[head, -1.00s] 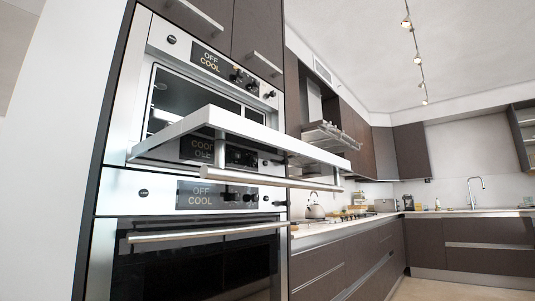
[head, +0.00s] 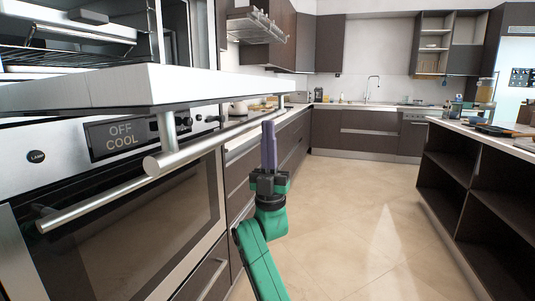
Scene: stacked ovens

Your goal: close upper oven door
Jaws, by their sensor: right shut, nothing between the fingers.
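The upper oven door (head: 110,86) is folded down and stands out roughly level from the upper oven, its edge toward me. Its bar handle (head: 205,144) hangs below the door on short posts. The open upper oven cavity (head: 75,40) shows a wire rack at the upper left. My right gripper (head: 269,135) points up with its purple fingers shut and empty. It appears just right of the door handle in the picture; whether it touches the handle I cannot tell. My left gripper is not in view.
The lower oven (head: 140,235) is shut, with its own handle (head: 110,200) and a panel reading OFF COOL. Dark drawers and a counter run along the left toward the back. A shelved island (head: 450,180) stands at right. The tiled floor (head: 350,210) between is clear.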

